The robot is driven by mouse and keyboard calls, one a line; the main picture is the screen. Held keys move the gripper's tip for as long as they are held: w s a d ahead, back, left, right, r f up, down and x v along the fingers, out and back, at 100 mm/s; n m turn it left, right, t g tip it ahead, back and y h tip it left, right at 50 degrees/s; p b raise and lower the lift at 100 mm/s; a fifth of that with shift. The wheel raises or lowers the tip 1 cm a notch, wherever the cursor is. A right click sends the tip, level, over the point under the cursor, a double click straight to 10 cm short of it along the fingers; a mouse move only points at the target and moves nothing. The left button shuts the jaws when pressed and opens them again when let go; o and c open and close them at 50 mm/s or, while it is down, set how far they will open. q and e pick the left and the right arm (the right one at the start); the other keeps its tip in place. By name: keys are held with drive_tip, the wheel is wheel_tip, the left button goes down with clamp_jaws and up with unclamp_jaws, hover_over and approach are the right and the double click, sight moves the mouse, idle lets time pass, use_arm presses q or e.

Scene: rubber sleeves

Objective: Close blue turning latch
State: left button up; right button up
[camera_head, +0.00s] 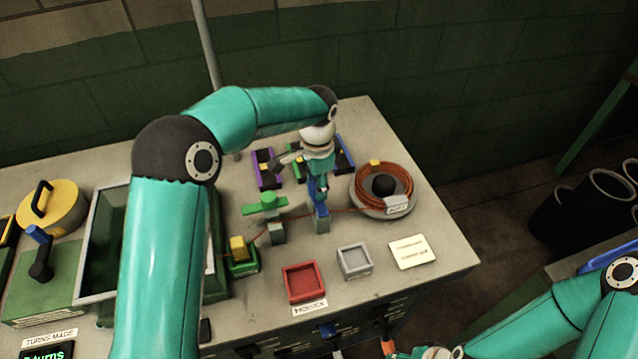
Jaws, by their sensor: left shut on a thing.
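The blue turning latch (321,209) stands on a small grey post (322,225) near the middle of the table. My left gripper (320,187) reaches down over it from above and is shut on its blue upper part. The fingers cover part of the latch, so its exact angle is hard to read. My right arm comes in at the lower right. Its gripper end (432,352) is mostly cut off by the bottom edge, and its jaws cannot be made out.
A coil of orange cable (384,188) lies to the right of the latch. A large green bin (91,240) stands left. Purple and blue holders (267,170) sit behind.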

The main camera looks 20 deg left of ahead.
use_arm(q)
drive_tip(key=shift+w+a+r, duration=0.1)
drive_tip(key=shift+w+r, duration=0.05)
drive_tip(key=o, duration=1.1)
drive_tip(key=shift+o, duration=0.2)
wheel_tip(320, 180, up, 12)
drive_tip(key=shift+s+f, duration=0.2)
drive_tip(key=shift+f, duration=0.05)
